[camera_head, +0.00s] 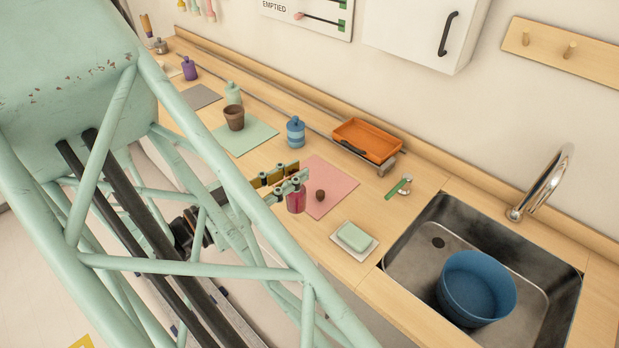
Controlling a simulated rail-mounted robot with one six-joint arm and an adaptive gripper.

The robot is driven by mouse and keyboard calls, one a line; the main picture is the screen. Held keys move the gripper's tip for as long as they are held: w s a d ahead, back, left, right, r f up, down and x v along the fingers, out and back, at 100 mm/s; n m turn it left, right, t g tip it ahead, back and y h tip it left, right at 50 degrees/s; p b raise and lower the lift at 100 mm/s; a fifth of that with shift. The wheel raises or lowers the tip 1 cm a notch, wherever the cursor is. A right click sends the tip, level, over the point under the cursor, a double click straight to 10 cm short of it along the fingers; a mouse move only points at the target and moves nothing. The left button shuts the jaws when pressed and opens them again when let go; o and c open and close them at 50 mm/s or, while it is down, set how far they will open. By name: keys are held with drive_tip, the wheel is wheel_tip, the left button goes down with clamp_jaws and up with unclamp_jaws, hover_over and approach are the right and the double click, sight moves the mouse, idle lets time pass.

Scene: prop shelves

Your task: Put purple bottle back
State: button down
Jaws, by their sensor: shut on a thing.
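A magenta bottle (296,203) is at the left edge of the pink mat (332,177). My gripper (294,181) is shut on its upper part, and the fingers hide its top. I cannot tell whether its base touches the counter. A purple bottle (190,70) with a dark top stands upright at the far left of the counter, near the grey mat (202,97), well away from my gripper.
A small brown object (320,195) sits on the pink mat. A blue bottle (295,132), an orange tray (378,133) and a brown pot (234,117) stand behind. A soap dish (347,253) and sink (408,258) with a blue bowl (476,288) are right.

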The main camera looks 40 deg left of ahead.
drive_tip(key=w+a, duration=0.3)
drive_tip(key=w, duration=0.3)
drive_tip(key=w+a+f+b, duration=0.1)
drive_tip(key=w+a, duration=0.2)
drive_tip(key=w, duration=0.4)
drive_tip(key=shift+w+f+b, duration=0.15)
drive_tip(key=shift+w+b, duration=0.05)
drive_tip(key=shift+b, duration=0.1)
drive_tip(key=shift+w+a+f+b, duration=0.1)
drive_tip(key=shift+w+f+b, duration=0.1)
drive_tip(key=shift+f, duration=0.4)
drive_tip(key=shift+w+a+f+b, duration=0.1)
drive_tip(key=shift+w+f+b, duration=0.1)
drive_tip(key=shift+f, duration=0.45)
drive_tip(key=shift+w+a+f+b, duration=0.1)
drive_tip(key=shift+w+f+b, duration=0.1)
drive_tip(key=shift+f, duration=0.5)
drive_tip(key=c, duration=2.5)
unclamp_jaws()
drive_tip(key=shift+c, duration=0.2)
drive_tip(key=p+v, duration=0.1)
drive_tip(key=v, duration=1.1)
drive_tip(key=shift+p, duration=0.4)
